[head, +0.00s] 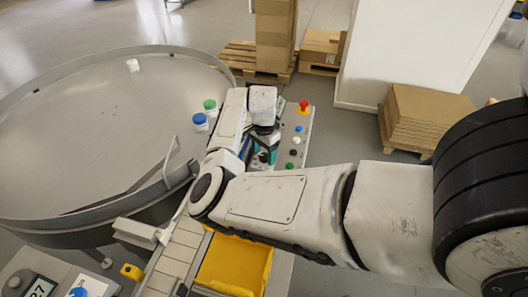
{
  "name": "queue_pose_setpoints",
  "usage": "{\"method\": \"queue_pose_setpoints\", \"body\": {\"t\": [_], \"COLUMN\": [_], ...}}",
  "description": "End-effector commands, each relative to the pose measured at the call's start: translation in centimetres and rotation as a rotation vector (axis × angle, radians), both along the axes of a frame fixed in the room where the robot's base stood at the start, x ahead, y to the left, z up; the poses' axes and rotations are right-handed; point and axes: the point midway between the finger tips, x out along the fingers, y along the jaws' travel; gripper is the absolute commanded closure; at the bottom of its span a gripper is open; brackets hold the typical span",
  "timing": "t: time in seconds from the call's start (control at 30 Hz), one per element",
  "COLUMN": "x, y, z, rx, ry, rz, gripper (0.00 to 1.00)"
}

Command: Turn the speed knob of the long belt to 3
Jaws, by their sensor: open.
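My gripper (263,156) is open, reaching down over the left part of a grey control panel (302,138). A dark, partly hidden shape sits at the fingers; I cannot tell whether it is a knob or whether they touch it. The panel shows a red mushroom button (304,105), a blue button (297,128), a black control (293,152) and a green button (289,166). No knob scale or number is readable there. A slatted belt (172,262) runs below the panel, partly hidden by my arm.
A large round metal table (75,140) at the left bears a white jar (133,66), a green-lidded jar (210,108) and a blue-lidded jar (200,122). A yellow bin (235,265) lies below my arm. Cartons (425,118) stand on a pallet at right.

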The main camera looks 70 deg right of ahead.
Motion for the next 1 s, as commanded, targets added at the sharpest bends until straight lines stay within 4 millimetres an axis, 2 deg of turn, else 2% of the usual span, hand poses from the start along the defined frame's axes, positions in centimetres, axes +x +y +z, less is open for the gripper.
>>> {"method": "queue_pose_setpoints", "body": {"t": [0.3,0.87,1.0], "x": [-0.01,0.00,0.00], "y": [0.00,-0.01,-0.01], "z": [-0.22,-0.19,-0.16], "rx": [0.000,0.000,0.000], "ry": [0.000,-0.001,0.000], "rz": [-0.001,-0.001,0.003], "gripper": [0.35,0.89,0.90]}}
